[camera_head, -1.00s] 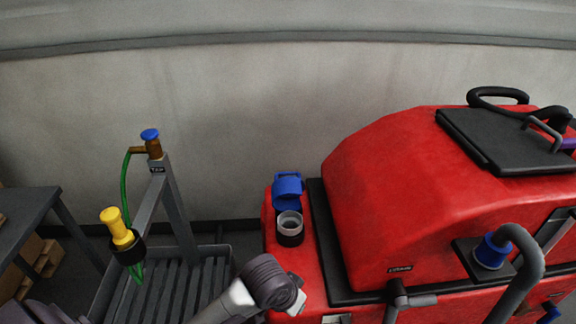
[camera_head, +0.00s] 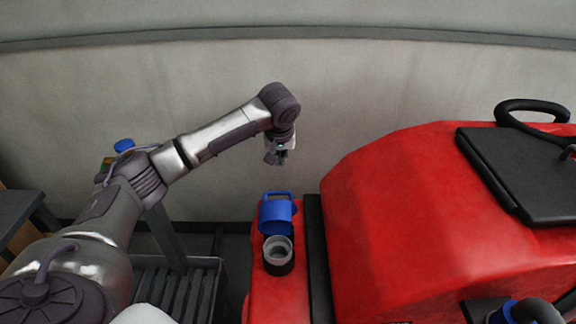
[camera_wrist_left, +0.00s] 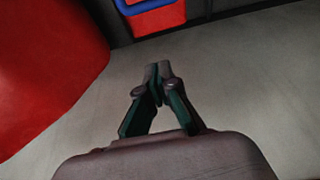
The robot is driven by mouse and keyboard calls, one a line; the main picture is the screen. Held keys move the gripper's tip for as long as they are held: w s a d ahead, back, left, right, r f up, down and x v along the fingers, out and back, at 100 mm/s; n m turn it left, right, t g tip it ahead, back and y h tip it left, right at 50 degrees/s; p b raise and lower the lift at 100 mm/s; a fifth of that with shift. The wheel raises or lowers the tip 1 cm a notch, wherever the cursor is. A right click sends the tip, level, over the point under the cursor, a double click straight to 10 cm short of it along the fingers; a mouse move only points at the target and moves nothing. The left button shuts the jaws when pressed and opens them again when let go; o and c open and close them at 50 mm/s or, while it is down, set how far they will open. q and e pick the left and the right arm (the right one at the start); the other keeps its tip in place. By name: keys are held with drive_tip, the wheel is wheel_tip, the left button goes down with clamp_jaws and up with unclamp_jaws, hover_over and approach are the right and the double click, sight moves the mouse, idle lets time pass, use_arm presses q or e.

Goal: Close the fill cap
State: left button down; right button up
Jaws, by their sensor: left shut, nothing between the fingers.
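The blue fill cap (camera_head: 277,213) stands open, tilted up on the far side of the round fill neck (camera_head: 278,252) on the red machine. The neck's opening is uncovered, with a grey inner ring and a dark collar. My left gripper (camera_head: 280,159) hangs above and behind the cap, apart from it, in front of the wall. In the left wrist view the fingers (camera_wrist_left: 159,80) are together and empty. Part of the blue cap (camera_wrist_left: 146,5) shows at the top edge of that view. My right gripper is not in view.
The red machine body (camera_head: 400,200) rises just right of the fill neck, with a black lid (camera_head: 530,165) on top. A slatted grey drain stand (camera_head: 180,285) is at the lower left. The wall (camera_head: 330,90) is behind; space above the neck is clear.

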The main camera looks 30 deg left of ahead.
use_arm(q)
drive_tip(key=s+p+x, duration=0.1)
drive_tip(key=x, duration=0.8)
drive_tip(key=s+d+p, duration=0.2)
drive_tip(key=s, duration=0.1)
drive_tip(key=shift+s+d, duration=0.1)
drive_tip(key=shift+s, duration=0.15)
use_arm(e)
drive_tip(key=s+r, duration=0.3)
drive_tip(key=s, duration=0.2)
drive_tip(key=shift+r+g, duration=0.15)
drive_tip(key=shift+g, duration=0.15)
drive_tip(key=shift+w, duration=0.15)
use_arm(q)
drive_tip(key=shift+d, duration=0.15)
